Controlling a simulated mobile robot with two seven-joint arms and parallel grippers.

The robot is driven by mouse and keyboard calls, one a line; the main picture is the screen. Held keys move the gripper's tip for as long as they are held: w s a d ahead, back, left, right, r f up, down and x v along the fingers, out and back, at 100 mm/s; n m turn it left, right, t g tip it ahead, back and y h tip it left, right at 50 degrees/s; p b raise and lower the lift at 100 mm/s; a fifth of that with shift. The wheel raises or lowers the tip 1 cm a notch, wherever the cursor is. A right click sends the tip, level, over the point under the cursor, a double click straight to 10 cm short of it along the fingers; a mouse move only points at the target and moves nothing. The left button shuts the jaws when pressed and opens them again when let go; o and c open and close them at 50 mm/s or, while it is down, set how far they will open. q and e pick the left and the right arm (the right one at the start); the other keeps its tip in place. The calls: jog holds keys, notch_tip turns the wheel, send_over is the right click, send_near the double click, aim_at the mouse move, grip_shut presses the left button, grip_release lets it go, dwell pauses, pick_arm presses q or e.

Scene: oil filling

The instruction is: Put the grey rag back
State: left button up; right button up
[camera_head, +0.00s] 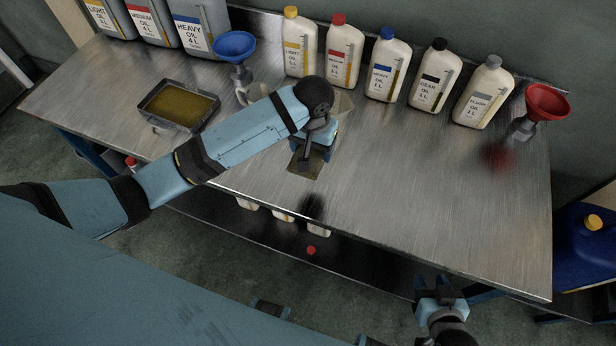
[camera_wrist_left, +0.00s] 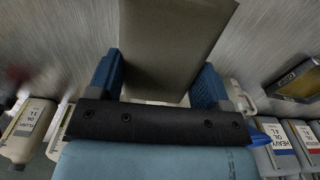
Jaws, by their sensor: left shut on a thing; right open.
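The grey rag (camera_wrist_left: 168,45) is a flat grey-brown piece between the blue fingers of my left gripper (camera_wrist_left: 158,80) in the left wrist view. In the head view, my left gripper (camera_head: 312,152) is over the middle of the workbench, pointing down, and is shut on the rag. A dark olive part of the rag (camera_head: 306,164) shows below the fingers; I cannot tell whether it touches the bench. My wrist hides part of what is behind it. My right gripper (camera_head: 440,297) is open and empty, in front of the bench's front edge.
The metal workbench (camera_head: 420,205) is clear at its front right. A tray of yellowish oil (camera_head: 180,106) and a blue funnel (camera_head: 235,45) are on the left. Several oil bottles (camera_head: 387,68) line the back. A red funnel (camera_head: 547,102) stands at the right.

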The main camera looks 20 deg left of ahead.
pick_arm(q)
send_over(311, 183)
notch_tip(311, 183, down, 9)
jog(key=shift+d+f, duration=0.1)
jog(key=shift+f, duration=2.4)
jog(key=shift+s, duration=0.1)
jog(key=o, duration=0.8)
jog(key=shift+f, duration=0.15)
